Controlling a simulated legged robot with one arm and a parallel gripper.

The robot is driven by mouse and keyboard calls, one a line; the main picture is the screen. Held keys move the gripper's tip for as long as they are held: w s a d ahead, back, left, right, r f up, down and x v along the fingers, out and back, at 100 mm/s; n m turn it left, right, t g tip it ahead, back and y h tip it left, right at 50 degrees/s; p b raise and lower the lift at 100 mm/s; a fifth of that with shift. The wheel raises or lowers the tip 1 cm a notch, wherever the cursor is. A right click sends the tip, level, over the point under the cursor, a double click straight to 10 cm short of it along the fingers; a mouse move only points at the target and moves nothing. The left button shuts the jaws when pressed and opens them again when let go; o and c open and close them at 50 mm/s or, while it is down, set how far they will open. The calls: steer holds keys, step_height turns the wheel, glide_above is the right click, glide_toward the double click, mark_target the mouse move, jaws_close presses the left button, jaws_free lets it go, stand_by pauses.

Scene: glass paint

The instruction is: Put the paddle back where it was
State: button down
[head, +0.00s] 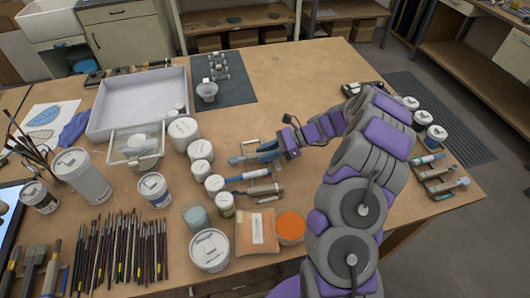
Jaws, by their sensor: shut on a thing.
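My gripper (279,147) reaches in from the right over the middle of the table. It is shut on a slim tool with a blue-grey handle, which looks like the paddle (248,156). The tool points left and lies low over a small rack. I cannot tell whether it touches the rack. Below it in the picture, a blue-handled tool (246,176) and a grey-brown-handled tool (262,190) lie side by side on the rack. My fingers hide part of the held tool.
White-lidded jars (201,150) stand just left of the rack. An orange paint pot (290,225) and an orange packet (257,231) are in front of it. A white tray (104,113) and brushes (128,250) lie further left. The table behind my gripper is mostly clear.

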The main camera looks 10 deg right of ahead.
steer(key=shift+a+f, duration=0.15)
steer(key=shift+a, duration=0.45)
steer(key=c, duration=1.2)
jaws_free()
steer(key=shift+d, duration=0.1)
steer(key=shift+c, duration=0.2)
steer(key=o, duration=0.4)
steer(key=shift+d, duration=0.35)
steer(key=shift+o, duration=0.2)
steer(key=shift+a, duration=0.1)
